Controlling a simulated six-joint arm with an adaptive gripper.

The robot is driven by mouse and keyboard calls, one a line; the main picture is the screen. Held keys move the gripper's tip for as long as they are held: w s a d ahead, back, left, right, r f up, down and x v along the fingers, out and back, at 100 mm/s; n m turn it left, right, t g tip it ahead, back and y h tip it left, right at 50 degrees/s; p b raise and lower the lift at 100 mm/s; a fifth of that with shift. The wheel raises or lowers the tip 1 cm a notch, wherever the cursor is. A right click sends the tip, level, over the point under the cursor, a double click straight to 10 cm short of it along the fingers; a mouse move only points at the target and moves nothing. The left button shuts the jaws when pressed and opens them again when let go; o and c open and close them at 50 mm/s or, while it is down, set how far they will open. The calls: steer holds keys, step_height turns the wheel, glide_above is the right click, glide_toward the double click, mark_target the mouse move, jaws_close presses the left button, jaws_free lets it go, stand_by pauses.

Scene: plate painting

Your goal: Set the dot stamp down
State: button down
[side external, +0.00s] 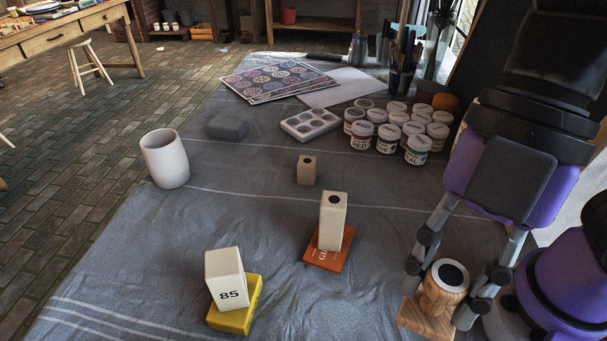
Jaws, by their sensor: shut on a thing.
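My gripper (441,285) is at the lower right, its two grey fingers pointing down. It is shut on a round wooden piece with a pale rim and a black disc on top, which I take to be the dot stamp (434,301). The stamp is upright between the fingers. A square wooden base (425,320) shows right below it; I cannot tell whether it is part of the stamp or separate, or whether it touches the cloth. The fingertips are partly hidden.
A pale block (332,215) stands on an orange pad (327,260), and a block marked 85 (226,278) on a yellow pad (236,316). A small block (307,172), a white cup (165,160) and paint jars (417,150) stand farther back. The grey cloth (260,215) has bare room between them.

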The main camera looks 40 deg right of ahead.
steer(key=s+f+n+g, duration=0.1)
steer(key=s+f+n, duration=0.3)
steer(key=s+f, duration=0.15)
steer(key=shift+h, duration=0.3)
steer(key=w+f, duration=0.2)
steer(key=w, duration=0.1)
steer(key=w+d+f, duration=0.1)
steer(key=w+f, duration=0.1)
steer(key=w, duration=0.2)
steer(key=w+d+f, duration=0.1)
steer(key=w+f, duration=0.2)
steer(key=w, duration=0.1)
steer(key=shift+w, duration=0.1)
steer(key=shift+f, duration=1.8)
steer(key=shift+a+f, duration=0.1)
steer(key=c, duration=0.6)
jaws_free()
steer(key=shift+o, duration=0.2)
